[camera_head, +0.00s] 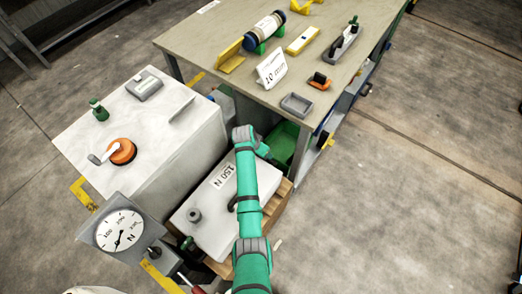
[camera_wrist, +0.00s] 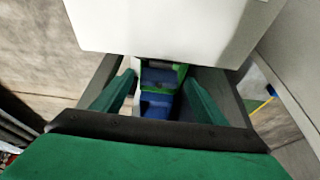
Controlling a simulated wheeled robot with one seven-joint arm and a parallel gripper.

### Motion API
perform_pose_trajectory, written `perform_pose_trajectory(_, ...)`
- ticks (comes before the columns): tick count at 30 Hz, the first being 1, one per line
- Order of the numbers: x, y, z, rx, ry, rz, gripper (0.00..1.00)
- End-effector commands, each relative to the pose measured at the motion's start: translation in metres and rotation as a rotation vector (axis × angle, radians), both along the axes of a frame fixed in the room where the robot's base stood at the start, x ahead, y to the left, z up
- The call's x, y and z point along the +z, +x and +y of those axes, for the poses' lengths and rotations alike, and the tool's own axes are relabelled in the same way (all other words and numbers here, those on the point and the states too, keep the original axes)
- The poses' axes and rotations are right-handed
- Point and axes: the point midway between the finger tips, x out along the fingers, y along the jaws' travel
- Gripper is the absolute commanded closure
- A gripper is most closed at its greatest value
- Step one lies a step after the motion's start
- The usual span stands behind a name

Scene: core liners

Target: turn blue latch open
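In the wrist view my gripper (camera_wrist: 160,92) shows two green finger pads standing apart, with open space between them. Blue parts (camera_wrist: 157,104) with a green edge show through that gap, beyond the fingers. They may be the blue latch, but their shape and position are unclear, and I cannot tell that the fingers touch them. In the head view my green arm reaches up over the white box marked 150 N (camera_head: 213,205) toward the bench, and my gripper is hidden there. I cannot make out a blue latch in the head view.
A dial gauge (camera_head: 119,231) is at lower left. The workbench (camera_head: 225,35) holds several tools and a sign (camera_head: 271,69). A green bin (camera_head: 284,143) sits below it. Floor at right is clear.

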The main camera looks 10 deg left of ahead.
Motion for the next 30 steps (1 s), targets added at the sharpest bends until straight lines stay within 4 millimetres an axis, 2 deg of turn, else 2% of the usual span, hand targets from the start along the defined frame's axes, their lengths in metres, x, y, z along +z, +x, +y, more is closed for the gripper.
perform_pose_trajectory(11,0.006,-0.002,0.001,0.000,-0.001,-0.001,0.34)
perform_pose_trajectory(14,0.017,-0.006,0.003,0.000,0.000,-0.002,0.34)
perform_pose_trajectory(24,0.075,-0.028,0.012,0.000,0.000,-0.002,0.34)
perform_pose_trajectory(30,0.095,-0.036,0.015,0.000,0.000,-0.001,0.34)
